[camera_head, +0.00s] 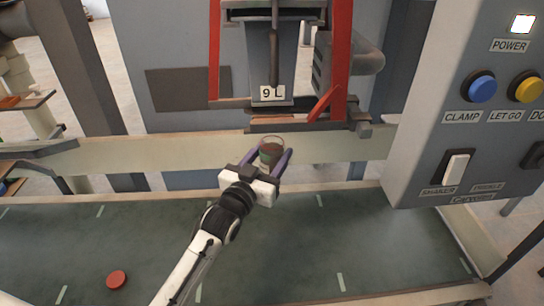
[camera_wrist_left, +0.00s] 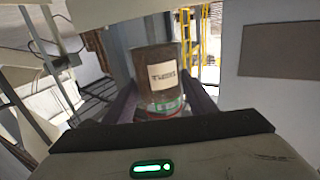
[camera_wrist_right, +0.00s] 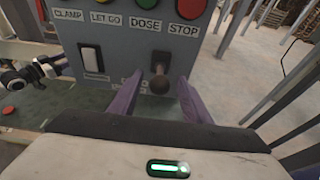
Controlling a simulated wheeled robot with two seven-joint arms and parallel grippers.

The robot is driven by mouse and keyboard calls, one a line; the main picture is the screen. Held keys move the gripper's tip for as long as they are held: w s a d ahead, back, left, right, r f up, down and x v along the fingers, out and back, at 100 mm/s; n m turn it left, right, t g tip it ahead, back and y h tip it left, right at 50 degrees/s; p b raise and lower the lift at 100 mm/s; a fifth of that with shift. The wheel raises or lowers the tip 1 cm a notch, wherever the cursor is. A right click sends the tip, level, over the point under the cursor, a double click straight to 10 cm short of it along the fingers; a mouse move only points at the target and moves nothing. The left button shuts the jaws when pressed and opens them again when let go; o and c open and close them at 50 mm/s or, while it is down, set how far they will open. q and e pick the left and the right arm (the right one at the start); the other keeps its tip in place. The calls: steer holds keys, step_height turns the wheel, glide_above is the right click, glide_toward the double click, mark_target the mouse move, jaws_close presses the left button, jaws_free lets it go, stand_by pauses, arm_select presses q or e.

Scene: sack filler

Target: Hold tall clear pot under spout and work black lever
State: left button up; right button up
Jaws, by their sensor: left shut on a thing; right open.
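The tall clear pot (camera_head: 271,151) is upright below and in front of the sack filler's red frame, with dark brown contents and a pale label that shows in the left wrist view (camera_wrist_left: 162,74). My left gripper (camera_head: 268,163) is shut on the pot, a finger on each side. The spout mouth cannot be made out; the filler body (camera_head: 272,62) with its "9 L" plate is just above and behind the pot. The black lever (camera_wrist_right: 159,84) has a round dark knob on the grey control box. My right gripper (camera_wrist_right: 160,98) is open, its fingers on either side of the knob.
The grey control box (camera_head: 420,130) fills the right side, with blue, yellow and other buttons and a white rocker switch (camera_head: 456,168). A red disc (camera_head: 116,280) lies on the dark green belt (camera_head: 290,250). Red uprights (camera_head: 340,60) flank the filler.

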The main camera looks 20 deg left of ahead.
steer(key=v, duration=0.8)
steer(key=shift+s+d+f, duration=0.2)
steer(key=shift+s+f, duration=0.05)
steer(key=shift+s, duration=0.2)
arm_select(q)
steer(key=s+p, duration=0.2)
steer(key=s, duration=0.1)
steer(key=shift+s+a+r, duration=0.15)
steer(key=s, duration=0.1)
steer(key=s+p, duration=0.1)
steer(key=s, duration=0.1)
steer(key=s+p, duration=0.1)
steer(key=s, duration=0.1)
steer(key=shift+a, duration=0.25)
steer(key=p, duration=0.1)
glide_toward(265, 160)
steer(key=shift+s+a, duration=0.4)
steer(key=shift+s, duration=0.3)
arm_select(e)
steer(key=shift+r, duration=2.5)
